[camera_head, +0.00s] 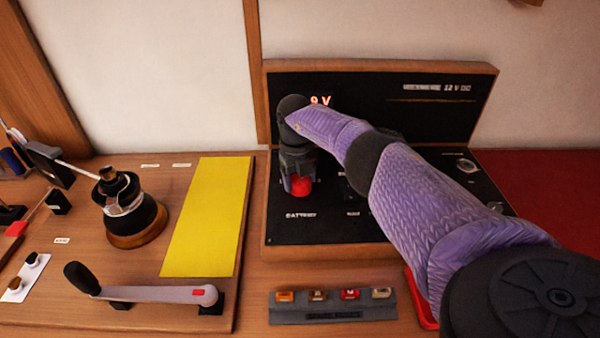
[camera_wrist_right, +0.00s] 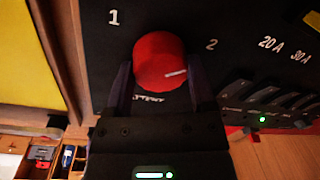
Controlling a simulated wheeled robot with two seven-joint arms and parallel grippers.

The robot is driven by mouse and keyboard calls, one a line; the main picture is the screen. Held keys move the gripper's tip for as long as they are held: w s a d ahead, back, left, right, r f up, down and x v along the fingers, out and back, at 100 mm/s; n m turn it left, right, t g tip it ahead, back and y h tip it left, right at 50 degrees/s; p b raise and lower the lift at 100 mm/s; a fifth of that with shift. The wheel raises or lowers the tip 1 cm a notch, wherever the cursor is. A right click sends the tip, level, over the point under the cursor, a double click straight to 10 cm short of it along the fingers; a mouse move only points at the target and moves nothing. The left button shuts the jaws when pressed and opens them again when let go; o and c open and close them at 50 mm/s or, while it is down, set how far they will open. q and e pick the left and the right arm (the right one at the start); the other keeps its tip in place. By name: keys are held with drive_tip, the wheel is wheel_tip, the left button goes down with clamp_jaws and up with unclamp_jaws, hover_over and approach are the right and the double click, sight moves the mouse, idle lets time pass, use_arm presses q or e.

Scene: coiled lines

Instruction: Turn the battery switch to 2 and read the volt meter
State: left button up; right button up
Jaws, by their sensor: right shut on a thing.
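The red battery switch (camera_head: 302,186) is a round knob on the black flat panel (camera_head: 290,229) of a wooden-framed box, above a "BATTERY" label. My right gripper (camera_wrist_right: 160,85) points down and is shut on the knob, one finger on each side. In the right wrist view the red knob (camera_wrist_right: 158,60) has a white pointer line aimed to the right, slightly upward. A "1" (camera_wrist_right: 114,17) is at its upper left and a "2" (camera_wrist_right: 212,45) at its right. The volt meter (camera_head: 320,100) glows red with "9 V" visible; my arm hides part of it. My left gripper is out of view.
Fuse-like coloured blocks sit in a grey holder (camera_head: 333,314) before the box. A winch (camera_head: 135,207), a crank handle (camera_head: 150,293) and a yellow sheet (camera_head: 208,220) lie to the left. A row of switches (camera_wrist_right: 265,105) with a green light is right of the knob.

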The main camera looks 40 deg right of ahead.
sight(297, 180)
drive_tip(key=shift+m, duration=0.6)
drive_tip(key=o, duration=1.2)
drive_tip(key=r+p, duration=0.1)
drive_tip(key=r, duration=0.2)
drive_tip(key=r+p, duration=0.1)
drive_tip(key=r, duration=0.2)
drive_tip(key=r+p, duration=0.1)
drive_tip(key=r, duration=0.2)
drive_tip(key=shift+w+a+r, duration=0.1)
drive_tip(key=shift+a+r, duration=0.1)
drive_tip(key=shift+a, duration=0.05)
drive_tip(key=shift+r, duration=0.3)
